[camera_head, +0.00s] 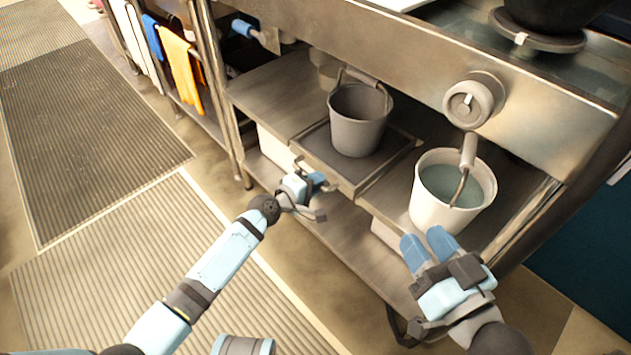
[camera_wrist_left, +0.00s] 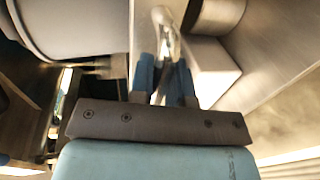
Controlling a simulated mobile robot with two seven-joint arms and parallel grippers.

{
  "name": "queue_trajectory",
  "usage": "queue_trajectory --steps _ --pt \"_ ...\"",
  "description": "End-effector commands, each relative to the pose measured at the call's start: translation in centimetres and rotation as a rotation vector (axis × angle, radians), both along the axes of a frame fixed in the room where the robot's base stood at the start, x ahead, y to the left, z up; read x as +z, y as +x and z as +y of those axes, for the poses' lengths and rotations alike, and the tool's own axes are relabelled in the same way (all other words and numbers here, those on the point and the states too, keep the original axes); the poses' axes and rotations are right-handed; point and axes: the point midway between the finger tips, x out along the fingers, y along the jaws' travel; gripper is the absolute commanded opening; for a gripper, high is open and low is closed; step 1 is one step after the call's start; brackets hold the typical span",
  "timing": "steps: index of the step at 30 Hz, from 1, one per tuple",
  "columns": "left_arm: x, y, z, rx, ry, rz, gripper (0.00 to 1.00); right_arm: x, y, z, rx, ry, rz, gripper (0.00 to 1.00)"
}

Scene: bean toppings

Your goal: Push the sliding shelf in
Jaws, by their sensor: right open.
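The sliding shelf (camera_head: 391,161) is a dark tray under the steel counter. Its front edge sticks out a little past the fixed shelf beside it. A grey bucket (camera_head: 357,132) stands upright on it. My left gripper (camera_head: 318,180) is at the shelf's front edge. In the left wrist view, its blue fingers (camera_wrist_left: 165,80) are close together on both sides of a shiny metal handle (camera_wrist_left: 165,45). The exact contact is partly hidden. My right gripper (camera_head: 427,243) is open and empty, in front of the white bucket (camera_head: 424,204).
The white bucket holds greenish liquid and stands right of the sliding shelf. A round knob (camera_head: 470,100) juts from the counter front above. An orange towel (camera_head: 180,70) hangs on a rack at the upper left. The matted floor (camera_head: 90,140) at left is clear.

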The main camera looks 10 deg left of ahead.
Motion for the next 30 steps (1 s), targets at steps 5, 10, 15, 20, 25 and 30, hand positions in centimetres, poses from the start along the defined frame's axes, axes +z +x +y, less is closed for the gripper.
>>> queue_trajectory --steps 5,10,15,20,25,30 --pt "0.3 0.2 -0.1 0.001 -0.002 -0.005 0.42 0.0 0.0 0.1 0.000 0.004 0.001 0.42" --pt "0.2 0.1 -0.1 0.001 -0.002 -0.004 0.42 0.1 0.0 0.1 -0.001 0.006 0.002 0.42" --pt "0.4 -0.3 0.3 0.001 -0.001 -0.003 0.42 0.4 0.0 0.1 -0.004 0.009 -0.002 0.42" --pt "1.0 -2.3 1.8 0.000 0.000 -0.001 0.42 1.7 0.0 -0.1 -0.014 0.022 -0.033 0.42" --pt "1.8 -5.5 4.3 0.000 0.001 -0.002 0.42 2.9 -0.1 -0.2 -0.028 0.043 -0.073 0.42" --pt "2.4 -8.2 6.4 -0.001 0.001 -0.002 0.42 3.8 -0.2 -0.3 -0.037 0.057 -0.101 0.42"
